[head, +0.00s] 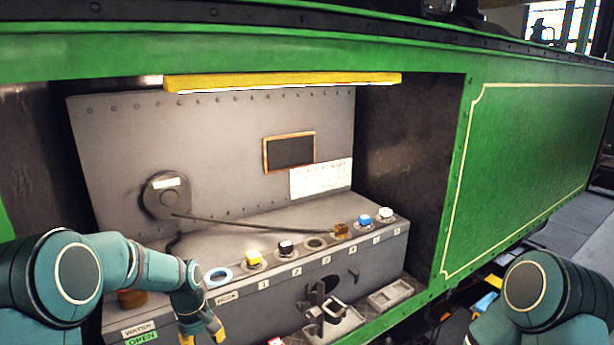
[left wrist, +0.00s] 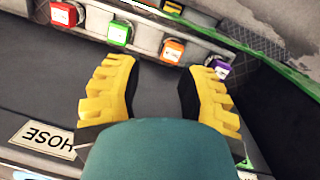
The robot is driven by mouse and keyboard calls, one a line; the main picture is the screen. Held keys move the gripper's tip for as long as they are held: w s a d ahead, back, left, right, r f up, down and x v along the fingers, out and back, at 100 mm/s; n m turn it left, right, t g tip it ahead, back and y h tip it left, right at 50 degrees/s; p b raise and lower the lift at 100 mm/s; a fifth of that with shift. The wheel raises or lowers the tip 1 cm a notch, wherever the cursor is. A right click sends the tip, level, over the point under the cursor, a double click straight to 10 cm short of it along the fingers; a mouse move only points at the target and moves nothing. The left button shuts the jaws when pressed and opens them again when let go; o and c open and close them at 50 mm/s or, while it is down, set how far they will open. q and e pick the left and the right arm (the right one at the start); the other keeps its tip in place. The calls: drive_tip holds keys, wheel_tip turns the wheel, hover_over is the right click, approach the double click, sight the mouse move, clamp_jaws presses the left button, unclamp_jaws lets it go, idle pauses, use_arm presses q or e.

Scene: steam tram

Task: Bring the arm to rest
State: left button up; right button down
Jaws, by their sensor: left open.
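My left arm comes in from the left in the head view, bent downward at the wrist. Its gripper (head: 203,338) is at the lower edge of the head view, in front of the grey panel box (head: 240,305). In the left wrist view the two yellow fingers (left wrist: 158,88) stand apart with nothing between them. My right arm (head: 545,292) shows at the lower right of the head view, but its gripper is outside the picture.
The box top carries a yellow knob (head: 253,257), a black knob (head: 286,247), a blue knob (head: 364,221) and a white knob (head: 385,213). A long lever (head: 255,225) lies above them. Below the fingers are red (left wrist: 64,14), green (left wrist: 119,34), orange (left wrist: 172,50) and purple (left wrist: 219,66) blocks.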

use_arm(q)
drive_tip(key=s+d+f+m+t+h, duration=0.1)
drive_tip(key=s+d+f+m, duration=0.1)
drive_tip(key=s+d+f, duration=0.3)
drive_tip(key=s+d+f+m, duration=0.1)
drive_tip(key=s+d+f, duration=0.15)
drive_tip(key=f, duration=0.35)
drive_tip(key=s+d+f+m+t+h+b, duration=0.1)
drive_tip(key=s+d+f+m, duration=0.15)
drive_tip(key=s, duration=0.45)
drive_tip(key=s+d+f+m+t, duration=0.1)
drive_tip(key=s+d+f, duration=0.15)
drive_tip(key=s, duration=0.45)
wheel_tip(320, 180, down, 11)
drive_tip(key=d+b, duration=0.1)
drive_tip(key=b, duration=0.9)
drive_tip(key=shift+g, duration=0.3)
